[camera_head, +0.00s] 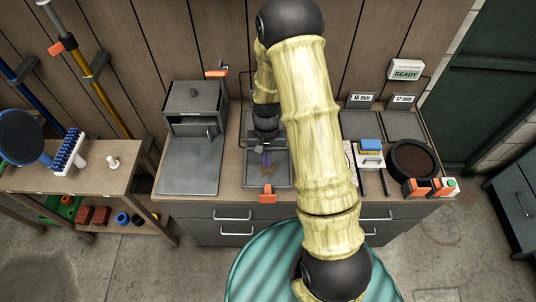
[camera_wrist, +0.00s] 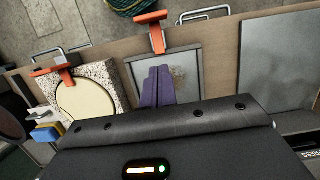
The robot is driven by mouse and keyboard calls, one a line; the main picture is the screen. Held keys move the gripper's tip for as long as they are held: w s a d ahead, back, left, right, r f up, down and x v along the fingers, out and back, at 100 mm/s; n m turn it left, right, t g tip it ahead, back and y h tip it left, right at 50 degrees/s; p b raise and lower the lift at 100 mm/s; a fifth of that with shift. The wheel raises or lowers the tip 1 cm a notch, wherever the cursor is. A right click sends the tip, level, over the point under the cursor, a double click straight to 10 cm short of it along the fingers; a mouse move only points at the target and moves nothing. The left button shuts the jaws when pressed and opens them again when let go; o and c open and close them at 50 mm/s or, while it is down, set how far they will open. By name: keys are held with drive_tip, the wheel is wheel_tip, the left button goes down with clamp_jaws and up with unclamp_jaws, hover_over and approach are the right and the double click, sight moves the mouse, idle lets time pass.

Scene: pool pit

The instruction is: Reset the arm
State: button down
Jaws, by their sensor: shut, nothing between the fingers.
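My gripper (camera_head: 266,164) hangs at the end of my arm over a shallow grey tray (camera_head: 283,181) on the workbench. In the wrist view my gripper (camera_wrist: 158,72) shows as two purple fingers pressed together, with nothing between them. The fingers point down over the grey-framed tray (camera_wrist: 195,92), which has a faint brown patch near them. I cannot tell whether the fingertips touch it. My pale yellow, black-jointed arm reaches across the middle of the head view and hides part of the bench.
A dark box (camera_head: 193,108) stands left of the tray. An orange clamp (camera_head: 267,194) sits on the tray's front edge. To the right are a blue-and-yellow sponge stack (camera_head: 371,152), a round dark pan (camera_head: 413,160) and a READY sign (camera_head: 406,70). A side table (camera_head: 95,180) stands left.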

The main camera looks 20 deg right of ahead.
drive_tip(key=shift+v, duration=1.2)
drive_tip(key=shift+w+d, duration=0.1)
drive_tip(key=s+r+n+t, duration=0.1)
drive_tip(key=s+r+t, duration=0.1)
drive_tip(key=s+r, duration=0.3)
drive_tip(key=s+r+n+t, duration=0.2)
drive_tip(key=s+r, duration=0.3)
drive_tip(key=r, duration=0.5)
drive_tip(key=shift+d+r+t+h, duration=0.25)
drive_tip(key=shift+r+t+h, duration=0.15)
drive_tip(key=shift+t, duration=0.2)
drive_tip(key=shift+w, duration=0.1)
